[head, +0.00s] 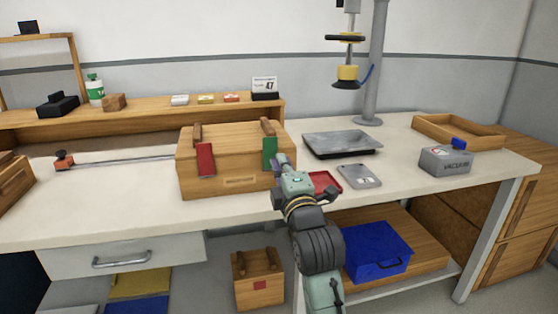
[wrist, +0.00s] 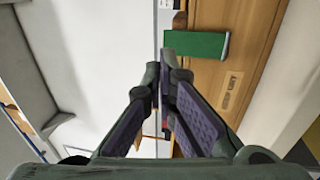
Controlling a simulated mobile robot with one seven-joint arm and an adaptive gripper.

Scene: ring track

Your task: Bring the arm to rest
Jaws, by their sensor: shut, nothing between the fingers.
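My gripper (wrist: 163,75) is shut and empty in the wrist view, its two fingertips together. The green tab of a wooden box lies just beyond the fingertips in that view (wrist: 196,46). In the head view my arm reaches up from the bottom edge, and my gripper (head: 282,160) is at the right front of the wooden box (head: 232,178), close to its green tab (head: 269,153). I cannot tell whether it touches the tab. A red tab (head: 205,159) hangs at the left of the box front.
A red tray (head: 325,182), partly behind my arm, a grey device (head: 360,175) and a dark-rimmed metal tray (head: 342,144) lie right of the box. A vacuum unit (head: 446,160) stands farther right. A metal rod (head: 120,161) lies left. A blue case (head: 377,251) sits below the bench.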

